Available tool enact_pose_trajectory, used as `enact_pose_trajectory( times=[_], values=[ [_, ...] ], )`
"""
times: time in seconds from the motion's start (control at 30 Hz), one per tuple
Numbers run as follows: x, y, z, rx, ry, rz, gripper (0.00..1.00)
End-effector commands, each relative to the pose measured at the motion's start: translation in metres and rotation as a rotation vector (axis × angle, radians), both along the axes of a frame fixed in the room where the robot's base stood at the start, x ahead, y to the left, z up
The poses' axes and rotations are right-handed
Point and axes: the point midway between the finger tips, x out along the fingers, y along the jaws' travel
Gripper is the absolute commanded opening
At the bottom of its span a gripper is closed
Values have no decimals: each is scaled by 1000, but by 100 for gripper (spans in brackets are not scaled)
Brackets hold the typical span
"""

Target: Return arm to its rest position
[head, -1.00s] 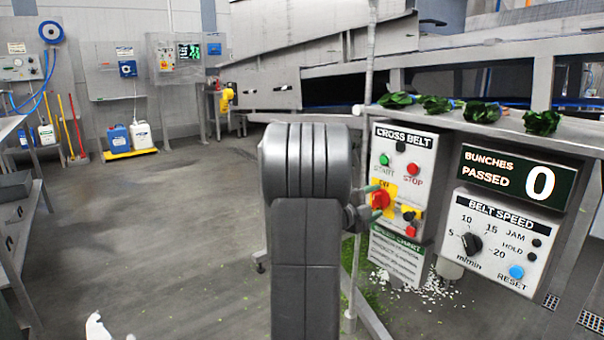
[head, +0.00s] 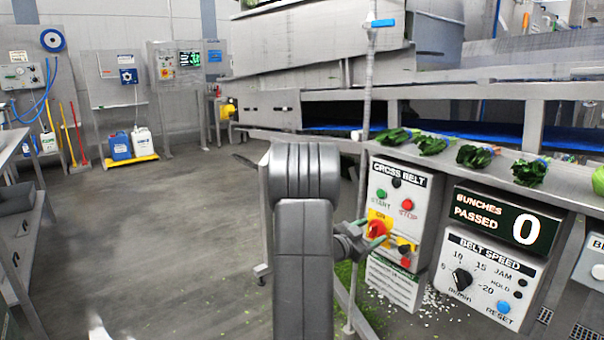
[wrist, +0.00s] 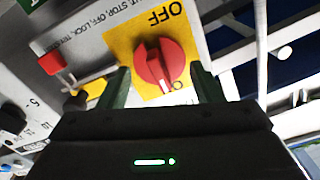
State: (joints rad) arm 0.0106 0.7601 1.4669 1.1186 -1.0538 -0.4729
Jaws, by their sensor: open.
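My gripper (head: 374,237) is at the cross belt control box (head: 394,197), in front of its red rotary switch (head: 377,229) on a yellow plate. In the wrist view the two green fingers (wrist: 158,88) are spread, one on each side of the red switch (wrist: 159,66), with nothing held. Gaps show between the fingers and the knob; the depth is hard to judge. The knob stands nearly upright under the word OFF. My dark grey arm fills the middle of the head view and bends toward the box.
A bunches passed display (head: 497,222) reads 0, above a belt speed panel (head: 486,280). Several green bunches, one of them here (head: 476,156), lie on the ledge above. A thin upright pole (head: 366,110) stands close by my arm. Open floor (head: 190,220) lies to the left.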

Motion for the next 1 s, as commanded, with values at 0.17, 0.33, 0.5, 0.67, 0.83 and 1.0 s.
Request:
enact_pose_trajectory(
  times=[0.17, 0.33, 0.5, 0.67, 0.83, 1.0],
  values=[
    [1, 1, 4, -100, 128, 0, 59],
    [1, 1, 2, -165, 212, 0, 59],
    [1, 1, 1, -194, 249, 0, 59],
    [1, 1, 0, -199, 254, 0, 59],
    [1, 1, 0, -198, 254, 1, 59],
    [2, 5, 0, -195, 255, 21, 59]
  ],
)
